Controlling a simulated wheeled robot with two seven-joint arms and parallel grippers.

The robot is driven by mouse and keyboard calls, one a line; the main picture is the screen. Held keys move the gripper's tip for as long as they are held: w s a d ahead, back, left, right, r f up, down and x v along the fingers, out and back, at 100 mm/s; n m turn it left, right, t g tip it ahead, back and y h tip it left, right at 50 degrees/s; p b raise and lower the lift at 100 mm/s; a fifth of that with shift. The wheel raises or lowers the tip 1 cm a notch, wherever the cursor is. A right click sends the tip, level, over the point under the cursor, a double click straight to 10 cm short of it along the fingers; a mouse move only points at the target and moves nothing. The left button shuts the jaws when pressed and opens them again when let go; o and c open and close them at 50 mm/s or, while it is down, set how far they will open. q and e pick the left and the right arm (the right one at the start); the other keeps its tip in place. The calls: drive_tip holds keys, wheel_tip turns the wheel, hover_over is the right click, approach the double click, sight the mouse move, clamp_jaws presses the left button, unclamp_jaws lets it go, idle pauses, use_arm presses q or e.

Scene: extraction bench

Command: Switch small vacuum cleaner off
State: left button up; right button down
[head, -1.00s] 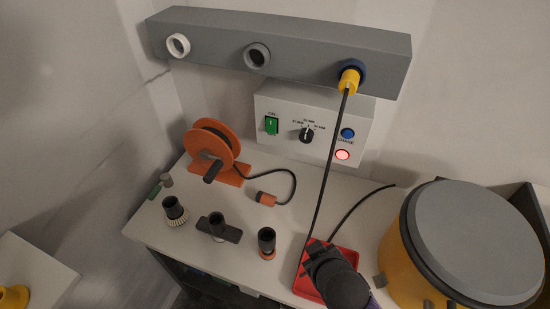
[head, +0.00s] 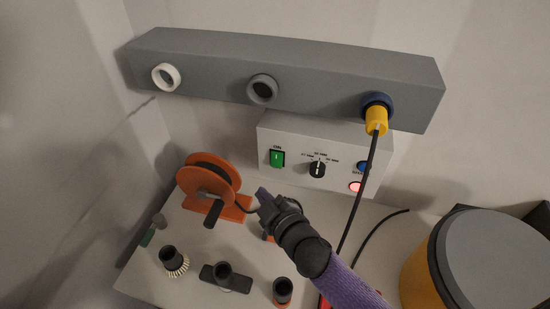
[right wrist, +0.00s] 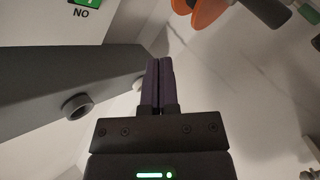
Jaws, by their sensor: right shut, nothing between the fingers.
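A white control box (head: 300,140) on the back wall side of the bench carries a green rocker switch (head: 277,158), a black dial (head: 317,169), a blue button (head: 364,167) and a lit red button or lamp (head: 356,187). My right gripper (head: 263,195) is shut and empty, in front of and below the switch, apart from it. In the right wrist view its closed purple fingers (right wrist: 158,85) show. The switch's edge (right wrist: 84,2) shows there at the top left, by its label. The large yellow drum with a grey lid (head: 490,260) stands at the right. My left gripper is not in view.
An orange cable reel (head: 208,180) stands left of my right gripper. Several black nozzles, one of them a brush (head: 175,262), stand on the bench front. A grey rail (head: 215,75) above the box holds a yellow plug (head: 376,120) with a hanging black cable.

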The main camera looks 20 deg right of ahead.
sight(277, 168)
drive_tip(key=shift+w+d+f+b, duration=0.2)
drive_tip(key=shift+w+d+b, duration=0.25)
drive_tip(key=shift+w+d, duration=0.55)
drive_tip(key=shift+w+d+f+b, duration=0.25)
drive_tip(key=shift+w+d+b, duration=0.3)
drive_tip(key=shift+w, duration=0.8)
drive_tip(key=shift+w+d+f+b, duration=0.2)
drive_tip(key=shift+w+d+b, duration=0.15)
drive_tip(key=shift+w+d, duration=0.7)
drive_tip(key=shift+w+a, duration=0.1)
drive_tip(key=shift+w, duration=0.15)
drive_tip(key=shift+w+f, duration=0.1)
drive_tip(key=shift+w, duration=0.1)
drive_tip(key=shift+w+d, duration=0.1)
drive_tip(key=shift+d, duration=0.15)
drive_tip(key=shift+s+a+r+p, duration=0.2)
drive_tip(key=shift+s+r+p, duration=0.05)
drive_tip(key=shift+r+p, duration=0.05)
drive_tip(key=shift+f, duration=0.1)
